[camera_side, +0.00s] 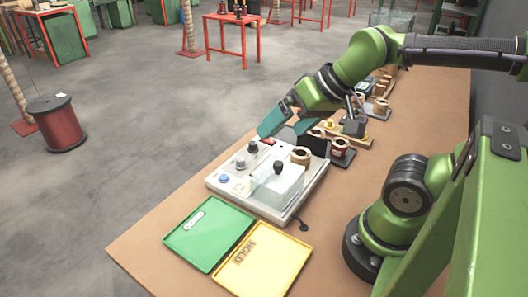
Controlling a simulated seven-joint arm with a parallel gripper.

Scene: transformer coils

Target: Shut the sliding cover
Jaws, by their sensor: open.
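A clear sliding cover (272,190) with a black knob (279,167) lies over the front right part of the box. A tan coil (301,155) stands behind that knob, seemingly outside the clear panel. My gripper (278,127), with teal fingers, hangs above the back edge of the box, apart from the cover. It is open, and I see nothing between its fingers.
A green tray (208,232) and a yellow tray (264,262) marked HOLD lie in front of the box. More coils, including a red one (340,147), stand on dark bases behind it to the right. The brown bench (150,235) is clear at the front left.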

